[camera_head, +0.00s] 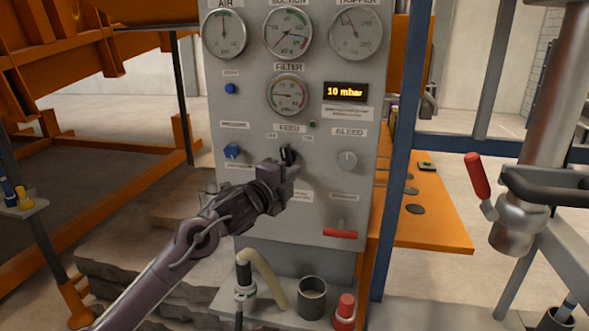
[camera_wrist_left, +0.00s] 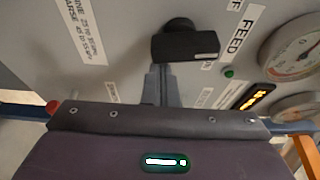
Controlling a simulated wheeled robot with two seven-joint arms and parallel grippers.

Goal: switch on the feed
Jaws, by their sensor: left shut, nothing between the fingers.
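The grey control panel (camera_head: 250,55) carries a FEED label (camera_head: 289,128), with a black rotary knob (camera_head: 288,152) below it. In the wrist view the same knob (camera_wrist_left: 185,45) has a bar-shaped grip with a pale line at one end. Small labels flank it; I cannot read which position it points to. My left gripper (camera_head: 292,177) is just below the knob. Its narrow fingers (camera_wrist_left: 161,80) are shut and empty, tips at the knob's lower edge; I cannot tell if they touch. A small green lamp (camera_head: 312,124) sits above right. My right gripper is out of view.
Around the knob are a blue knob (camera_head: 232,151), the grey BLEED knob (camera_head: 347,160) and a red-handled lever (camera_head: 340,233). Gauges and a display (camera_head: 346,91) reading 10 mbar are above. A shelf below holds a hose nozzle (camera_head: 245,283), a cup (camera_head: 312,297) and a red-topped item (camera_head: 345,310).

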